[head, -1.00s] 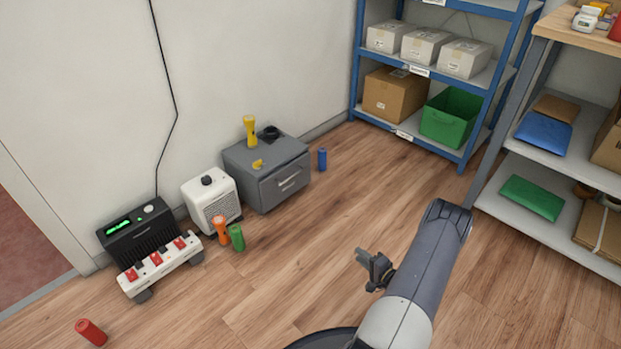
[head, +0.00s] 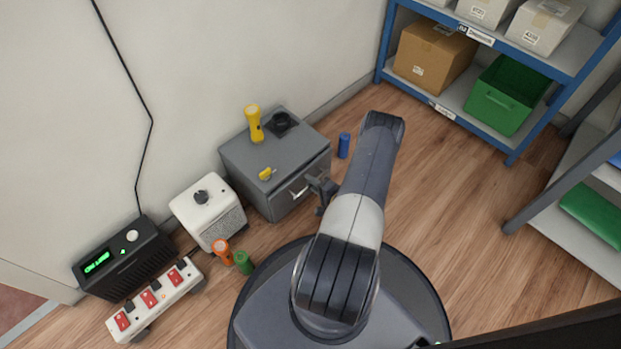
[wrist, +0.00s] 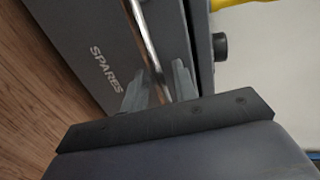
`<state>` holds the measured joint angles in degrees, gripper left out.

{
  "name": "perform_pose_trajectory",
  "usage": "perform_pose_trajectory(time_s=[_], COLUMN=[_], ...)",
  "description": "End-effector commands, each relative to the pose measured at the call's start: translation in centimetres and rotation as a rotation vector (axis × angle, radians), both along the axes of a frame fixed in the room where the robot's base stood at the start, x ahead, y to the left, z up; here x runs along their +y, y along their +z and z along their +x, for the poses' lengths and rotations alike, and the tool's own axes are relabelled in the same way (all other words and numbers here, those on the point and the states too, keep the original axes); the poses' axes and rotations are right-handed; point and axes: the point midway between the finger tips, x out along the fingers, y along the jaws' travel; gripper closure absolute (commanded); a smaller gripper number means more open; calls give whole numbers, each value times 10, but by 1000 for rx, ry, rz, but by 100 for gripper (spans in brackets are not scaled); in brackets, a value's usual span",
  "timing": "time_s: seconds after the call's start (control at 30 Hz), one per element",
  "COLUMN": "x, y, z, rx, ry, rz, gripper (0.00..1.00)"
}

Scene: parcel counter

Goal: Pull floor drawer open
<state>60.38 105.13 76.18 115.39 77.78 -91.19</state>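The floor drawer (head: 287,196) is the front of a low grey cabinet (head: 262,152) against the wall, and it looks flush with the cabinet. In the wrist view the drawer front (wrist: 82,38) reads "SPARES". Its metal bar handle (head: 299,191) also shows in the wrist view (wrist: 148,38), running between my two fingers. My gripper (head: 319,187) is at the handle. In the wrist view my gripper (wrist: 158,84) has its fingers apart, one on each side of the bar, with a gap visible beside it.
Orange (head: 222,252) and green (head: 243,262) items stand on the floor nearby.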

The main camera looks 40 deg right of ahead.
Motion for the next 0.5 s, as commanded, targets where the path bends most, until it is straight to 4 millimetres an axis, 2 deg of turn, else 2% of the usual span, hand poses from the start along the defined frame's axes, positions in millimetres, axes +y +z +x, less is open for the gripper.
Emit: perform_pose_trajectory(time_s=[0.17, 0.5], x=[0, 0], y=[0, 0], z=[0, 0], rx=[0, 0], ry=[0, 0], rz=[0, 0], gripper=[73, 100])
